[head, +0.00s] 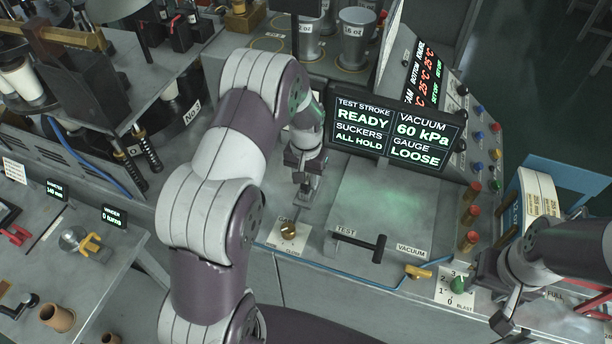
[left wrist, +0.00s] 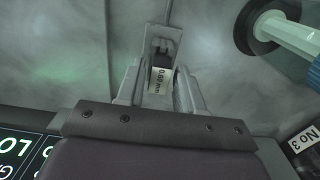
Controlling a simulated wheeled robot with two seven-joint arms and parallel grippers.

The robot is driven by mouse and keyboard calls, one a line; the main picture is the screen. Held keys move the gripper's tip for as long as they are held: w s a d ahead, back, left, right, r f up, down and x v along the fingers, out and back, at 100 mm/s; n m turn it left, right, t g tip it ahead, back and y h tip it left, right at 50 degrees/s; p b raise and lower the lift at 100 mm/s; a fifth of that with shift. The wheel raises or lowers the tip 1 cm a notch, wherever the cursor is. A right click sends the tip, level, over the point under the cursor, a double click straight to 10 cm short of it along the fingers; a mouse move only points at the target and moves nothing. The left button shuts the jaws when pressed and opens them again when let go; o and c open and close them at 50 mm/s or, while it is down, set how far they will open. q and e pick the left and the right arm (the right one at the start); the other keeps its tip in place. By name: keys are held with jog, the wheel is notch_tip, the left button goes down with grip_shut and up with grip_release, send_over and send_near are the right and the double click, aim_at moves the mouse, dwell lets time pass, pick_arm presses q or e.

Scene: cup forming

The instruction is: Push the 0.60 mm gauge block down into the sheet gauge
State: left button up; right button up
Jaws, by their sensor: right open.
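The gauge block (left wrist: 160,75), a small dark piece with a pale label that seems to read 0.60 mm, shows between my left fingers in the left wrist view. My left gripper (head: 306,185) points down at the bench beside the test panel, its fingers close together against the block's sides. A narrow grey metal piece (left wrist: 164,36), seemingly part of the sheet gauge, surrounds the block's far end. How deep the block sits cannot be seen. My right gripper (head: 496,300) is open at the lower right, by the blast dial. The display (head: 391,132) reads gauge LOOSE and suckers ALL HOLD.
A brass gauge knob (head: 289,230) stands just in front of my left gripper. A black test handle (head: 360,243) and a flat grey plate (head: 390,207) lie to its right. The green blast dial (head: 458,284) is near my right gripper. Metal cups (head: 355,38) stand behind.

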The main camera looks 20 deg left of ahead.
pick_arm(q)
jog(key=shift+o, duration=0.7)
jog(key=shift+r, duration=0.1)
jog(key=shift+w+r, duration=0.1)
jog(key=shift+r, duration=0.3)
notch_tip(320, 180, up, 12)
jog(key=b, duration=0.2)
jog(key=shift+f, duration=0.15)
